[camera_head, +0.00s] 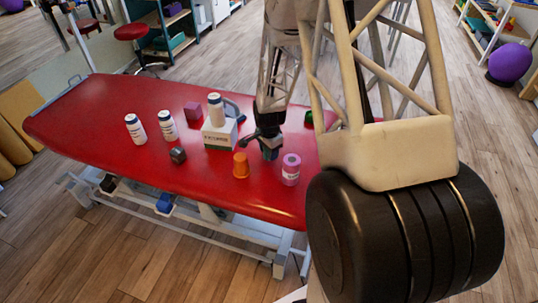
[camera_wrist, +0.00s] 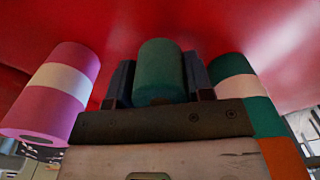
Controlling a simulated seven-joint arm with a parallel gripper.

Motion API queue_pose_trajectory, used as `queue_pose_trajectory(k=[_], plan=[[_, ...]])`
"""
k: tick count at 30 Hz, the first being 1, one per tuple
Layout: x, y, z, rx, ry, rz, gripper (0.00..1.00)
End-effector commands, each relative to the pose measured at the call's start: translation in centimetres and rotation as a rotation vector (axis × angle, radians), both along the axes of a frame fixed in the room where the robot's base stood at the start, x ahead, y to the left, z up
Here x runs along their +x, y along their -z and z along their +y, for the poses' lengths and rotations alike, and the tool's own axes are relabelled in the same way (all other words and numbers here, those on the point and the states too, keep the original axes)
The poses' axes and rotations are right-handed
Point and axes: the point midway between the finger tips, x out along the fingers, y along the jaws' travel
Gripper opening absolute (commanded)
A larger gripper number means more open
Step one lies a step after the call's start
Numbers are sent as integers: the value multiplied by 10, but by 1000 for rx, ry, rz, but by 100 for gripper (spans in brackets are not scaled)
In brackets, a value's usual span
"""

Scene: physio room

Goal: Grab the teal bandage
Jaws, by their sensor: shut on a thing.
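The teal bandage (camera_wrist: 160,70) is a plain teal roll, seen between the two dark fingers of my gripper (camera_wrist: 160,82) in the wrist view. The gripper is shut on it, with a finger on each side. In the head view my gripper (camera_head: 268,147) points down over the red table, between the white box and the pink roll. The bandage is hard to make out there, as the fingers largely hide it. I cannot tell whether it touches the table.
A white box (camera_head: 219,136), white bottles (camera_head: 135,129) and a dark roll (camera_head: 178,155) are left. A banded teal-white roll (camera_wrist: 236,88) shows right in the wrist view.

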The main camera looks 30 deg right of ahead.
Motion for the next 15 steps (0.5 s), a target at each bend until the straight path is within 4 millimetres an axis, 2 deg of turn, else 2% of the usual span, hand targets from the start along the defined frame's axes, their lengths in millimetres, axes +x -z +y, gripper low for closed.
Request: queue_pose_trajectory(k=[9, 15], plan=[[0, -45, 0, -1, 0, -1, 24], [0, -65, 0, 0, 0, 0, 24]])
